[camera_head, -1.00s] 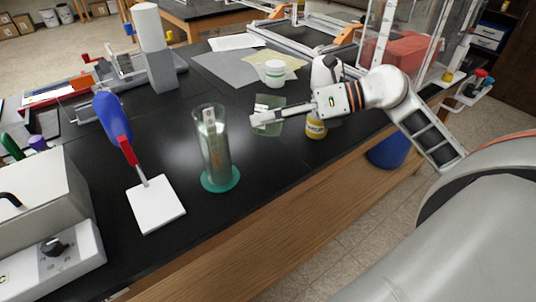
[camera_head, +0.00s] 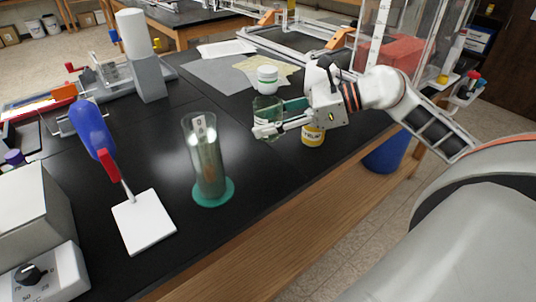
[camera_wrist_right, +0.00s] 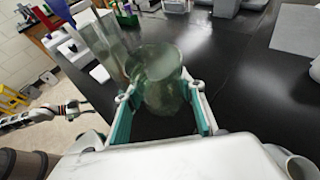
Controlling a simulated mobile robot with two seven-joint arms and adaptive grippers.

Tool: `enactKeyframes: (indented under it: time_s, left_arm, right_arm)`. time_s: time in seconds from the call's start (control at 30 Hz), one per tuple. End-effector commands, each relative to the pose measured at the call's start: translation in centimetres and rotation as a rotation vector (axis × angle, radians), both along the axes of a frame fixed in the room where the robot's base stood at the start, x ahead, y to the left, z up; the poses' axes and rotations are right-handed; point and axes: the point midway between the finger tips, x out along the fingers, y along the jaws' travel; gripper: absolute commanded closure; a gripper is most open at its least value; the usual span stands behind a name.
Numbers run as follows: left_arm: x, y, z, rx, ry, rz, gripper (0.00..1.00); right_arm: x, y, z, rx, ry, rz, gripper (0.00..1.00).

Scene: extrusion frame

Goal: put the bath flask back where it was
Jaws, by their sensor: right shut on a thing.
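The bath flask is a clear, greenish glass vessel (camera_head: 266,108). In the right wrist view the flask (camera_wrist_right: 160,78) stands between the two teal-padded fingers of my right gripper (camera_wrist_right: 163,112). In the head view my right gripper (camera_head: 283,117) is shut on the flask, over the black bench, and partly hides it. I cannot tell whether the flask's bottom touches the bench. A white arm with dark and red bands, probably my left, shows at the left of the right wrist view; its jaws are too small to read.
A tall glass cylinder (camera_head: 205,160) on a teal base stands nearby, left of the flask. A yellow jar (camera_head: 313,135) is close by my right gripper, and a white jar (camera_head: 267,79) stands behind. A blue-handled tool with a white plate (camera_head: 143,220) is at left. Bench between is clear.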

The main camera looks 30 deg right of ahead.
Motion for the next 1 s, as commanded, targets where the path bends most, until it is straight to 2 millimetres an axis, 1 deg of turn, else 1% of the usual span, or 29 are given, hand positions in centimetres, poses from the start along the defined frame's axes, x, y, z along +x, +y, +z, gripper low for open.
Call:
enactKeyframes:
  time_s: [0.03,0.1,0.2,0.3,0.47,0.7,0.8,1.0]
  left_arm:
    - [0.0,0.0,-0.1,0.000,0.000,0.000,0.62]
    - [0.0,0.0,-0.1,0.001,0.001,0.000,0.62]
    - [0.0,0.0,-0.1,0.001,0.001,0.000,0.62]
    - [0.0,0.0,-0.2,0.002,0.000,0.000,0.62]
    - [0.0,0.1,-0.2,0.003,0.000,-0.001,0.62]
    - [0.0,0.1,-0.3,0.004,0.000,-0.001,0.62]
    - [0.0,0.1,-0.3,0.005,-0.001,-0.001,0.62]
    - [0.1,0.1,-0.3,0.005,-0.003,-0.001,0.62]
  right_arm:
    - [-0.1,0.0,-1.4,0.005,0.006,-0.001,0.84]
    - [0.0,0.0,-2.9,0.004,0.005,-0.003,0.84]
    - [0.0,0.0,-4.5,0.003,0.002,-0.002,0.84]
    - [0.0,0.0,-5.4,0.002,0.000,-0.002,0.84]
    - [0.0,0.0,-6.2,0.003,0.001,-0.001,0.84]
    - [0.0,0.0,-9.5,0.003,0.003,-0.003,0.84]
    - [0.0,0.0,-10.1,0.001,0.001,-0.002,0.84]
    - [0.0,0.0,-10.0,0.000,0.000,-0.001,0.84]
